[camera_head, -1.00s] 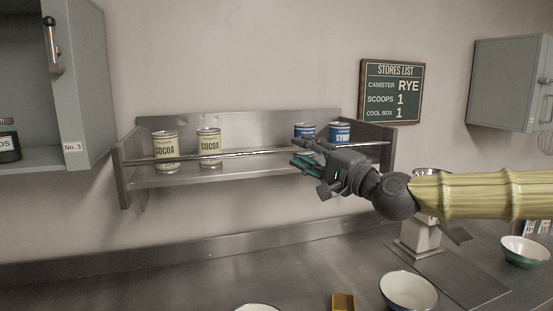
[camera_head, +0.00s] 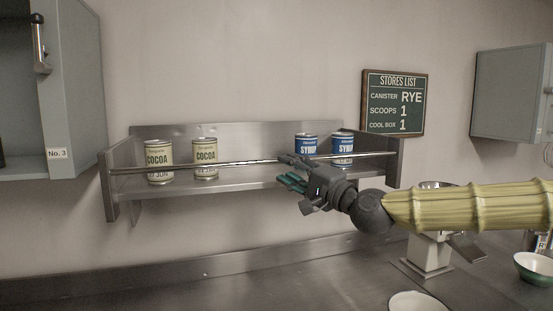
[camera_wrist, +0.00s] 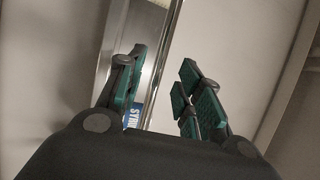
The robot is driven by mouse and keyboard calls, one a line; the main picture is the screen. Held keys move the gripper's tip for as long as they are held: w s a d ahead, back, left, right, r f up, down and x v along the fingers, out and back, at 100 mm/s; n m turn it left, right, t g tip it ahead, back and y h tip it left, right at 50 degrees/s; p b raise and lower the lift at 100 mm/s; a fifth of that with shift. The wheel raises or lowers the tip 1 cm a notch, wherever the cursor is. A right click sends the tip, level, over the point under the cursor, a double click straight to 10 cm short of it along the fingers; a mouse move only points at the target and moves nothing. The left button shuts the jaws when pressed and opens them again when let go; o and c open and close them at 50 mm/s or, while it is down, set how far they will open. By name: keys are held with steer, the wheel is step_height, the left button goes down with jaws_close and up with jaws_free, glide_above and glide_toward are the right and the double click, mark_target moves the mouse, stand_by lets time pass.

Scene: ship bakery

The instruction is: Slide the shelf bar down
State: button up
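The shelf bar (camera_head: 235,162) is a thin metal rod across the front of the steel wall shelf (camera_head: 230,184). It passes in front of the cans, at about the lower half of the cocoa cans. My gripper (camera_head: 288,171) is at the shelf front, right of the middle, with one finger near the bar's height and the green-padded fingers below it. In the wrist view, my gripper (camera_wrist: 163,90) is open with a clear gap between its green pads. A bright metal strip runs up through the gap; I cannot tell whether it is the bar or the shelf edge.
Two cocoa cans (camera_head: 205,160) stand on the shelf's left and two blue syrup cans (camera_head: 342,146) on its right, close to my gripper. A grey cabinet (camera_head: 75,90) is at left. Below are a steel counter (camera_head: 240,290), a scale (camera_head: 428,252) and bowls (camera_head: 535,267).

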mark_target(278, 163)
steer(key=shift+p+x, duration=0.9)
steer(key=shift+x, duration=2)
jaws_close()
